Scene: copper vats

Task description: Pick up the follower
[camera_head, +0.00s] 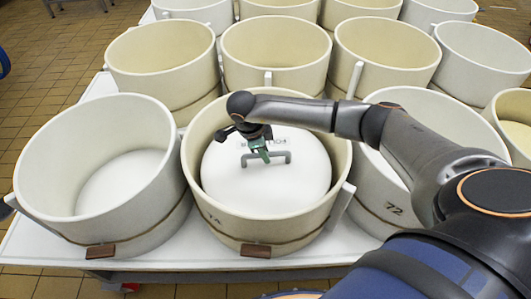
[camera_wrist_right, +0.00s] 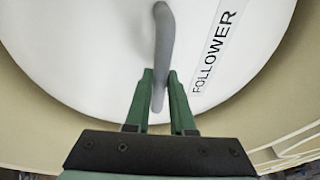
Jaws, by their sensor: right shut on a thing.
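The follower (camera_head: 290,187) is a white round disc with a grey bar handle (camera_head: 268,157) across its middle. It lies inside the front middle vat (camera_head: 190,150), below the rim. In the right wrist view the follower (camera_wrist_right: 90,60) carries a label reading FOLLOWER, and the handle (camera_wrist_right: 163,40) runs down between the fingers. My right gripper (camera_head: 262,153) reaches in from the right, over the follower. Its green fingers (camera_wrist_right: 159,92) are shut on the handle. Whether the disc is lifted off what lies below it cannot be told. My left gripper is not in view.
A front left vat (camera_head: 40,140) and a front right vat (camera_head: 365,200) stand close on either side, the right one partly behind my arm. Several more cream vats fill the rows behind. All stand on a white table (camera_head: 160,262). Tiled floor (camera_head: 45,60) is free at the left.

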